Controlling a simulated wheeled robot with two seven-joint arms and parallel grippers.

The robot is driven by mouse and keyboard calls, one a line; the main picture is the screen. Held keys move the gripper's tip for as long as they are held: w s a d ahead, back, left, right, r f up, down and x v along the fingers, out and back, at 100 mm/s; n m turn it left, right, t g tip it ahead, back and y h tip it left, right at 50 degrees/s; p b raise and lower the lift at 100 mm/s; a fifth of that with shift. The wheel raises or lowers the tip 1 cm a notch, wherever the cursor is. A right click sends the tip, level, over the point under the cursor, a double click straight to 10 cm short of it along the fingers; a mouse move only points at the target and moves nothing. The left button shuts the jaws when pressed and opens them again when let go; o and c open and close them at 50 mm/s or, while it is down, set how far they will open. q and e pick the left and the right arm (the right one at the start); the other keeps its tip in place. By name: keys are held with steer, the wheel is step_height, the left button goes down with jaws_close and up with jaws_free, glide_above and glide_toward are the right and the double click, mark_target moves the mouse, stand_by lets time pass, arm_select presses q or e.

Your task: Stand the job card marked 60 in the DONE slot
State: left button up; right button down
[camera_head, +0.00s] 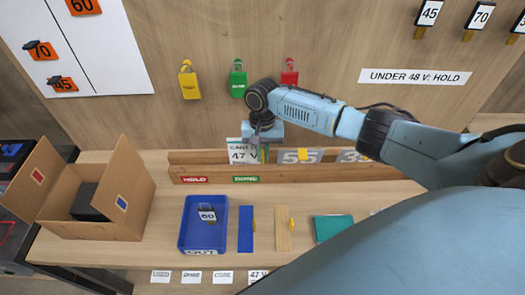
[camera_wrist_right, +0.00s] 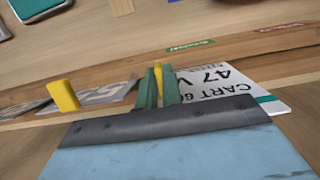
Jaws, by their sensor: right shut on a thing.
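My right gripper (camera_head: 264,150) points down at the long wooden rack (camera_head: 300,173). In the right wrist view its two green fingers (camera_wrist_right: 158,90) are shut on a yellow tab (camera_wrist_right: 158,72). The white job card (camera_head: 240,155) reading "CART 6…" and "47 V" is at the rack beside the fingers; it also shows in the right wrist view (camera_wrist_right: 215,80). Its lower edge is hidden, so I cannot tell how deep it sits. The rack front has a red HOLD label (camera_head: 194,180) and a green label (camera_head: 246,179) too small to read surely. My left gripper is not in view.
Grey cards, one marked 55 (camera_head: 291,157), stand in the rack to the right. In front lie a blue tray (camera_head: 188,235) holding a tag marked 60 (camera_head: 207,212), blue and wooden strips, and a teal pad (camera_head: 333,227). An open cardboard box (camera_head: 118,215) stands left.

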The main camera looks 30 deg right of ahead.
steer(key=shift+f, duration=0.55)
steer(key=c, duration=1.5)
jaws_free()
steer(key=shift+o, duration=0.3)
steer(key=o, duration=0.4)
steer(key=shift+s+a+p, duration=0.55)
steer(key=shift+s+a, duration=0.05)
steer(key=shift+s, duration=0.4)
steer(key=shift+s+a+p, duration=0.5)
steer(key=shift+s+a, duration=0.15)
steer(key=shift+s, duration=0.4)
steer(key=shift+s+a+p, duration=0.55)
steer(key=shift+s+a, duration=0.05)
steer(key=shift+s, duration=0.4)
